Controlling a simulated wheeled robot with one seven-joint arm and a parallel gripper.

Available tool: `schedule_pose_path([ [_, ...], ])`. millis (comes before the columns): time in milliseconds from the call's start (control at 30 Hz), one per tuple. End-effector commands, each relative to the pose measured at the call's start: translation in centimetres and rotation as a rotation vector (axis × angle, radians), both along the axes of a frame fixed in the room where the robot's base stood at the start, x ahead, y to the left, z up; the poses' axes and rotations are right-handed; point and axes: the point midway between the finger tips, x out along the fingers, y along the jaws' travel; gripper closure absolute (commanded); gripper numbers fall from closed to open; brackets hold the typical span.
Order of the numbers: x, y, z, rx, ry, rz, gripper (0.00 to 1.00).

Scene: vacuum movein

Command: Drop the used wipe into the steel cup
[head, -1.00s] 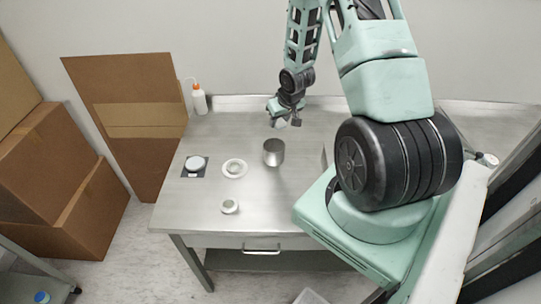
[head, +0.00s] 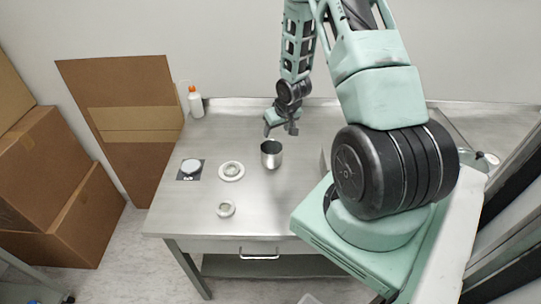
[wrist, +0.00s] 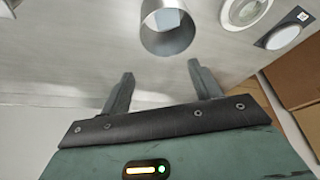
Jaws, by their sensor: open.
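The steel cup (head: 271,156) stands upright on the steel table, just in front of my gripper (head: 280,131) in the head view. My gripper is open, with nothing between its fingers. In the wrist view the cup (wrist: 181,43) is at the top, beyond the spread fingertips of my gripper (wrist: 160,70). A pale bluish-white piece, apparently the used wipe (wrist: 168,20), shows within the cup's mouth. Its lower part cannot be made out. In the head view the wipe cannot be seen.
A white ring-shaped dish (head: 231,171), a small round dish (head: 226,208) and a white disc on a dark plate (head: 190,168) lie left of the cup. A wash bottle (head: 195,101) stands at the back left. Cardboard boxes (head: 40,155) stand left of the table (head: 180,217).

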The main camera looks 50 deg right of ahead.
Motion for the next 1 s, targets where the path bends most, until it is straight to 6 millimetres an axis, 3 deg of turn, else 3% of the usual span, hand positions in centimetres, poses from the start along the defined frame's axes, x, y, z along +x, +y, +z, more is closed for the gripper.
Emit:
schedule_pose_path([
  [267, -0.9, 0.2, 2.3, -0.002, -0.004, -0.001, 0.37],
  [800, -4.9, 1.6, 12.8, -0.001, -0.003, -0.004, 0.37],
  [1000, -5.9, 2.0, 15.3, 0.0, -0.002, -0.003, 0.37],
])
